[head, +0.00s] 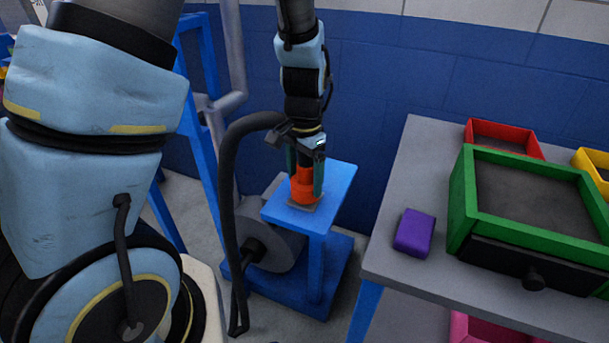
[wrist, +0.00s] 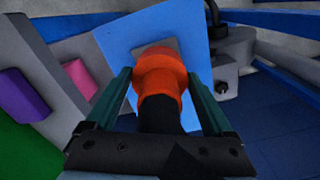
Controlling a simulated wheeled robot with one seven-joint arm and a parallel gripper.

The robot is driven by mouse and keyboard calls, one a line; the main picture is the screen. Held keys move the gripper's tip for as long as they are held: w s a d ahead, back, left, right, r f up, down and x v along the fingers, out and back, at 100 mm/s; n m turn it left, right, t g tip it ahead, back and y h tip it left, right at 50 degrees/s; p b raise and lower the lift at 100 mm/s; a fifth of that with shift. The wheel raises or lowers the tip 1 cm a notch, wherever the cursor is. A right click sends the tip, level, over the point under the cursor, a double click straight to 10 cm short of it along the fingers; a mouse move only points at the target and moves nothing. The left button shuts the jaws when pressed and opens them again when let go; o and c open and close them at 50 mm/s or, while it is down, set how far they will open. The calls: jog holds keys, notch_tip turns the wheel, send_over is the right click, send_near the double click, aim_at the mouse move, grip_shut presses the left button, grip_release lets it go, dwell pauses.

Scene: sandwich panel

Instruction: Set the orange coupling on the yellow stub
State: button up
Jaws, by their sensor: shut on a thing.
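The orange coupling (head: 303,186) is between the fingers of my gripper (head: 305,180), which is shut on it. It stands upright over a grey plate (head: 321,207) on the small blue stand (head: 339,187). In the wrist view the coupling (wrist: 160,78) shows between the two green fingers of my gripper (wrist: 158,95), above the blue stand top (wrist: 115,35). I cannot tell whether the coupling touches the plate. The yellow stub is not visible; the coupling may hide it.
A grey table (head: 400,180) at the right holds a purple block (head: 414,232), a green-rimmed box (head: 463,200), a red tray (head: 505,130) and a yellow tray (head: 590,158). A dark hose (head: 228,200) and a blue frame (head: 205,130) stand left of the stand. A blue wall is behind.

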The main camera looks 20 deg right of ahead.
jog(key=shift+f+b, duration=0.4)
jog(key=shift+f, duration=0.15)
dwell(0.5)
jog(key=o, duration=1.3)
jog(key=shift+c, duration=0.2)
notch_tip(320, 180, up, 11)
jog(key=shift+f+b, duration=0.1)
jog(key=shift+b, duration=0.2)
jog(key=w+a+f+n+t, duration=0.1)
jog(key=a+n, duration=1)
jog(key=a, duration=1.4)
jog(key=shift+w+n+t, duration=0.15)
jog(key=shift+n+t, duration=0.15)
jog(key=shift+n, duration=0.1)
jog(key=shift+f, duration=0.1)
